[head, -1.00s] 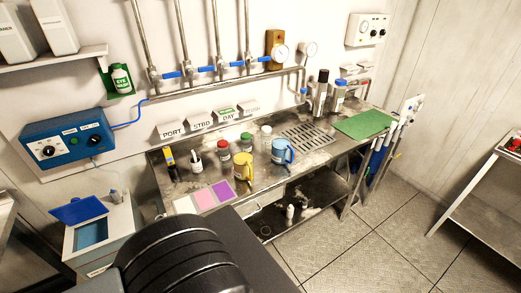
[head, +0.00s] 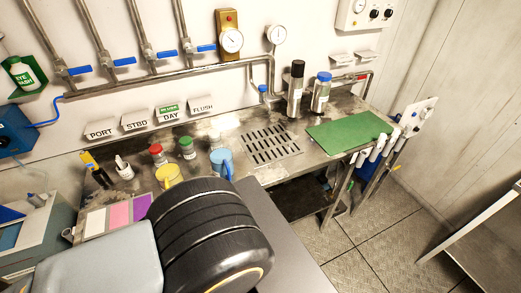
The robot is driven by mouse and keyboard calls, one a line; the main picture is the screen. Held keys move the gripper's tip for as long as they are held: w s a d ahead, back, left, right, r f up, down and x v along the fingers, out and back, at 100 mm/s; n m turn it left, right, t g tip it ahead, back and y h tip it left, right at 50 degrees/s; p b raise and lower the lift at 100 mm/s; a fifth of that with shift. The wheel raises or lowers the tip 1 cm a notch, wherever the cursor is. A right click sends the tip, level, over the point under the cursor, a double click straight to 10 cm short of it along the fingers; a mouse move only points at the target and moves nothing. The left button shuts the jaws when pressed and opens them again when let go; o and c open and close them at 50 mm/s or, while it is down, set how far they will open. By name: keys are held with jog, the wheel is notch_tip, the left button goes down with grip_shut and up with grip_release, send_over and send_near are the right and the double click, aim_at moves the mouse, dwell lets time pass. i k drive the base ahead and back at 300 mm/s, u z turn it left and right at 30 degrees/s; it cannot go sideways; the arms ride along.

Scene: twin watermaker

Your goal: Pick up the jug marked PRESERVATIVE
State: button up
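A yellow jug (head: 169,174) and a blue jug (head: 221,162) stand on the steel bench, partly hidden behind my own black ribbed arm part in the foreground. I cannot read any marking on either, so I cannot tell which container is marked PRESERVATIVE. My gripper is not in view.
The steel bench (head: 228,122) also bears a red-capped jar (head: 157,155), a green-capped jar (head: 187,149), a drain grille (head: 270,145), two tall bottles and a green mat (head: 349,131). Blue-handled valves line the wall pipes. Another steel table (head: 480,232) stands at right, with open floor between.

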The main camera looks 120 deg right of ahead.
aim_at(220, 154)
jog(key=k, duration=1.15)
jog(key=z, duration=0.8)
